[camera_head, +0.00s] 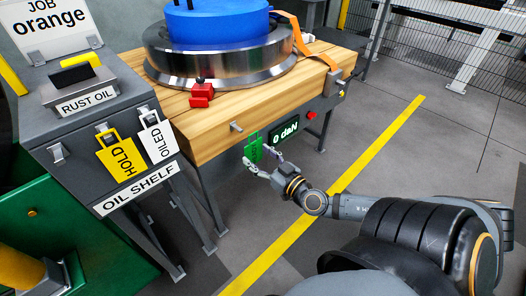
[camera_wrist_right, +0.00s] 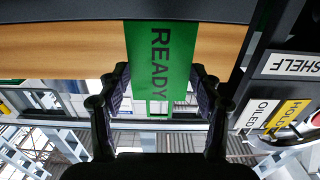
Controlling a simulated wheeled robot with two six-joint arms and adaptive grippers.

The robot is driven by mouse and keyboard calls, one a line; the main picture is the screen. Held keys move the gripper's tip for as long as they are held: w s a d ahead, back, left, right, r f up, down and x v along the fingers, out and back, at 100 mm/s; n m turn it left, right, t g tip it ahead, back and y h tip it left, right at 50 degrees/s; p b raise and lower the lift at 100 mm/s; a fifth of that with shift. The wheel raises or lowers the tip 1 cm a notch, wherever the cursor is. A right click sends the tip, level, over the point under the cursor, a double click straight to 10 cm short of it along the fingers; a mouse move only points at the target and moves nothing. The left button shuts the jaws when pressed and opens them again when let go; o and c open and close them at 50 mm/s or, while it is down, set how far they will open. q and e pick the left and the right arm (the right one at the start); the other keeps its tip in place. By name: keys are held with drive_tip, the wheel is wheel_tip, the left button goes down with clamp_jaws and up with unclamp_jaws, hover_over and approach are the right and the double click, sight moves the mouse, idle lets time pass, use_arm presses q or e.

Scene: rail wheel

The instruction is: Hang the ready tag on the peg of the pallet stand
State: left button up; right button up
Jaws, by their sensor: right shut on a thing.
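The green ready tag (camera_head: 254,146) is in my right gripper (camera_head: 259,164), in front of the wooden pallet stand (camera_head: 225,143). In the right wrist view the tag (camera_wrist_right: 160,50) stands between the two fingers of the gripper (camera_wrist_right: 160,92), and its lettering READY shows. The gripper is shut on it. A small grey peg (camera_head: 236,127) sticks out of the stand's front face, up and left of the tag in the head view. The tag appears apart from the peg. My left gripper is not in view.
A yellow HOLD tag (camera_head: 117,158) and a white OILED tag (camera_head: 156,139) hang on the oil shelf at left. A 0 daN display (camera_head: 285,130) and red button (camera_head: 311,115) are right of the tag. A steel wheel (camera_head: 220,61) and red clamp (camera_head: 201,94) sit on the stand.

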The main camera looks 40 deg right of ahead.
sight(255, 153)
drive_tip(key=shift+w+a+f+b, duration=0.15)
drive_tip(key=shift+w+b, duration=0.45)
drive_tip(key=shift+w, duration=0.35)
drive_tip(key=shift+w+d+f+b, duration=0.1)
drive_tip(key=shift+w+b, duration=0.45)
drive_tip(key=shift+w, duration=0.35)
drive_tip(key=shift+w+r, duration=0.15)
drive_tip(key=shift+w, duration=0.4)
drive_tip(key=shift+w+a+p, duration=0.15)
drive_tip(key=shift+w+p, duration=0.25)
drive_tip(key=shift+w, duration=0.2)
drive_tip(key=shift+w+f+b, duration=0.3)
drive_tip(key=shift+w+f, duration=0.25)
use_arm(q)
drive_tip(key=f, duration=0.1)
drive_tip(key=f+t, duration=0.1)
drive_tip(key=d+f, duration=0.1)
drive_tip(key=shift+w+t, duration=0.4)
use_arm(e)
drive_tip(key=shift+w+f, duration=0.15)
drive_tip(key=shift+f, duration=0.05)
drive_tip(key=o, duration=1)
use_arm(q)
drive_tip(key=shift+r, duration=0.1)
